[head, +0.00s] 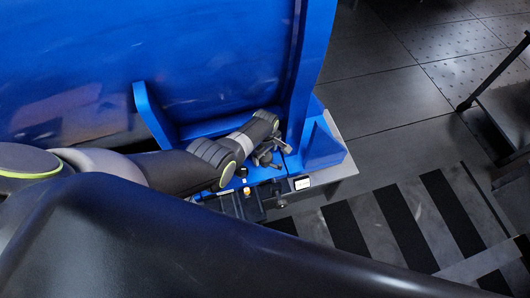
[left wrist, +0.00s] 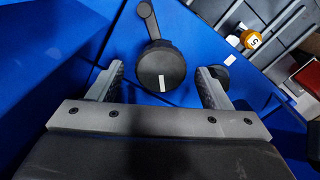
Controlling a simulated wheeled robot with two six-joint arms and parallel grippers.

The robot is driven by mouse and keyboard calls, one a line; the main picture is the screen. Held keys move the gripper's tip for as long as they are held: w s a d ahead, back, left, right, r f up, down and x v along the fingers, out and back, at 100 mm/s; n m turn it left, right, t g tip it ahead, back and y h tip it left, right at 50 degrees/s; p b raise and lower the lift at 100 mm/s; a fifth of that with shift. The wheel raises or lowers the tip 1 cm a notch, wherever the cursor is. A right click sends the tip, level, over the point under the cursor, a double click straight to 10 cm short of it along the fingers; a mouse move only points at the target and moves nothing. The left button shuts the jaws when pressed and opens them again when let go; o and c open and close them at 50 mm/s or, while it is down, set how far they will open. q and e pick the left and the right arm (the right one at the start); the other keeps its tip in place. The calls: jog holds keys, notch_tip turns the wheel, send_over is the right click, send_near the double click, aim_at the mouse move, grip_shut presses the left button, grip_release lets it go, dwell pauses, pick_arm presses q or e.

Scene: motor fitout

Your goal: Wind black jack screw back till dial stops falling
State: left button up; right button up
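A black round knob with a crank arm and a white mark (left wrist: 161,68), which looks like the black jack screw, stands over the blue surface in the left wrist view. My left gripper (left wrist: 158,76) is open, with one finger on each side of the knob and a visible gap to each. In the head view my left gripper (head: 268,153) is low over the blue motor's foot; the knob cannot be made out clearly there. No dial face can be read. My right gripper is not in view.
The large blue motor housing (head: 200,60) rises behind my left arm. A second dark disc (left wrist: 221,77) is partly behind the right finger. A yellow-rimmed piece marked 5 (left wrist: 250,39) lies beyond. A striped floor mat (head: 400,225) and open floor are to the right.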

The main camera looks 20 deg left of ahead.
aim_at(265, 156)
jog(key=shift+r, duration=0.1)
pick_arm(q)
jog(key=shift+r+p, duration=0.3)
jog(key=shift+r, duration=0.05)
notch_tip(265, 156, up, 6)
jog(key=p, duration=0.3)
jog(key=shift+f+p, duration=0.2)
jog(key=shift+p, duration=0.15)
jog(key=shift+r, duration=0.55)
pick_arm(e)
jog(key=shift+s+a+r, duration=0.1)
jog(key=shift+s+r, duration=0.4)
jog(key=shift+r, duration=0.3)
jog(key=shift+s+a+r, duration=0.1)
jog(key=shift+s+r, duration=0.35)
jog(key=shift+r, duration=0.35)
